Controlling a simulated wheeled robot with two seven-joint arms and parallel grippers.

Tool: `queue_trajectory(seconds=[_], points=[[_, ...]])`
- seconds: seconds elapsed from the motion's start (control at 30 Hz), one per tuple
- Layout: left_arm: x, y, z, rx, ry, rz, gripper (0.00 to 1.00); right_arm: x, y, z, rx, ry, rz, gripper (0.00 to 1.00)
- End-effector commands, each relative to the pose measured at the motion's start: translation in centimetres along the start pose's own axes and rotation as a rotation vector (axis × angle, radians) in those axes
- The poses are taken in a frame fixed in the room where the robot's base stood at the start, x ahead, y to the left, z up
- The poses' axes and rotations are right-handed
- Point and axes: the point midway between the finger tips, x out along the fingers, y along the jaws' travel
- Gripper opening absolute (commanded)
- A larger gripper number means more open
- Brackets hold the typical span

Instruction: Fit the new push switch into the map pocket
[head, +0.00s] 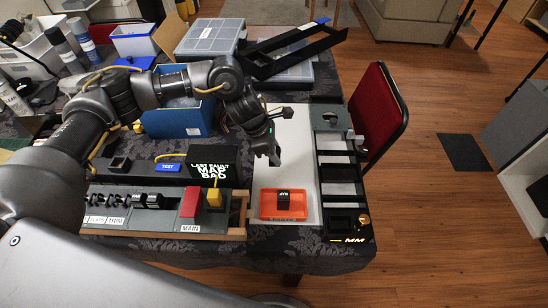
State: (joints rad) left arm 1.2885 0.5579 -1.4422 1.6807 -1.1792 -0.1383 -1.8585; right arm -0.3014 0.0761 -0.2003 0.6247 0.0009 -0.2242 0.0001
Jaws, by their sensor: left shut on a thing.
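My left gripper (269,150) points down over the white board, just behind the orange tray. It is shut on a small dark thing, too dark against the fingers to make out. The orange tray (264,212) holds a black block (283,195) with small white lettering that I cannot read surely. I cannot tell which opening is the map pocket. My right gripper is out of view.
A display (213,172) reads "LAST FAULT MAP BAD", beside a blue TEST label (167,167). A black rack with several compartments (340,188) stands right of the white board (297,150). A blue bin (180,122) and clear-lidded boxes (210,38) lie behind. A red chair (377,110) is right.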

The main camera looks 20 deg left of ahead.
Motion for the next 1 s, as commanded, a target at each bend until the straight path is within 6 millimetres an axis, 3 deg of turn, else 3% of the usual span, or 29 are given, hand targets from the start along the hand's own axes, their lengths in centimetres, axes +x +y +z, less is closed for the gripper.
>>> queue_trajectory(seconds=[0.23,0.63,0.67,0.8,1.0], points=[[2.8,0.2,-1.3,-0.002,0.002,-0.001,0.07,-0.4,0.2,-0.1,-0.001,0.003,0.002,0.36],[3.4,0.2,-1.5,-0.001,0.001,0.0,0.07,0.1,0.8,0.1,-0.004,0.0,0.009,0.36],[3.2,0.2,-1.5,-0.001,0.001,0.0,0.33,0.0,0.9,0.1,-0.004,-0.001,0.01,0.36],[3.2,0.2,-1.5,-0.001,0.001,0.0,0.51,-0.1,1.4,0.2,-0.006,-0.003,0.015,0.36],[3.2,0.2,-1.5,-0.001,0.001,0.0,0.52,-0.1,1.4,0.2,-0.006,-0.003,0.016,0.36]])
